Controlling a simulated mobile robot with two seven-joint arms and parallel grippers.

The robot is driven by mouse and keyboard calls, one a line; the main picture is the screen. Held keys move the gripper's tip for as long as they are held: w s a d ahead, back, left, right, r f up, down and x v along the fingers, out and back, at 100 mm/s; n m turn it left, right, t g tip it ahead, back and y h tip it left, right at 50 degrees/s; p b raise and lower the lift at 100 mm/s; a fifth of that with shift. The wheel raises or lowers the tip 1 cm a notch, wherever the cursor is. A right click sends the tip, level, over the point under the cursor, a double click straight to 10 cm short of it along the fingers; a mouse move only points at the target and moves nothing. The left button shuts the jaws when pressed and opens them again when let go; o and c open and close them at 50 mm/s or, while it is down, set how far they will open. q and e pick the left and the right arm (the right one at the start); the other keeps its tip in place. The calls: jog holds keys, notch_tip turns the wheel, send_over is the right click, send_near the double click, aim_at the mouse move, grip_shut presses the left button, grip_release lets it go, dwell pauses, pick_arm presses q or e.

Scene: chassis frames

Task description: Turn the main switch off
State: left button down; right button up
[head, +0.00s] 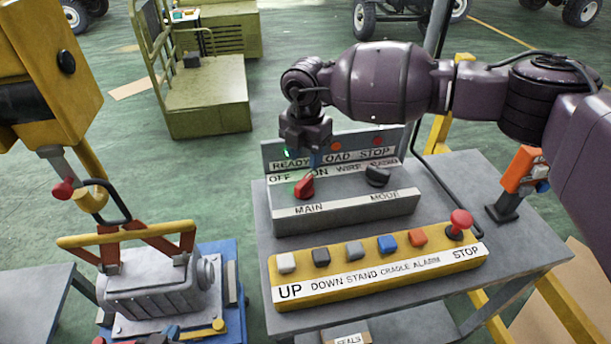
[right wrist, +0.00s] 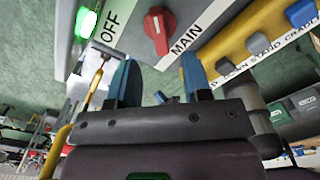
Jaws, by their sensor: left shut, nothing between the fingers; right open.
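The main switch is a red rotary knob (head: 304,187) above the MAIN label on the grey switch box (head: 345,212). OFF is printed to the left of it and ON to the right. The red knob (right wrist: 158,30) also shows in the right wrist view with a white mark on it; its exact setting is hard to tell. My right gripper (head: 313,160) is just above and behind the knob in the head view, fingers pointing down. In the right wrist view its blue fingers (right wrist: 158,75) are apart and empty, with the knob beyond their tips. My left gripper is not in view.
A green READY lamp (head: 288,153) is lit. The dark MODE knob (head: 378,176) is to the right. In front is a yellow button panel (head: 375,275) with a red STOP button (head: 460,223). A yellow hoist with a hook (head: 85,195) and a grey engine (head: 160,290) stand left.

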aim_at(306, 179)
notch_tip(306, 179, down, 6)
jog(key=shift+r+p, duration=0.1)
jog(key=shift+p, duration=0.2)
jog(key=shift+w+f, duration=0.1)
jog(key=shift+f, duration=0.95)
jog(key=shift+c, duration=0.3)
grip_shut()
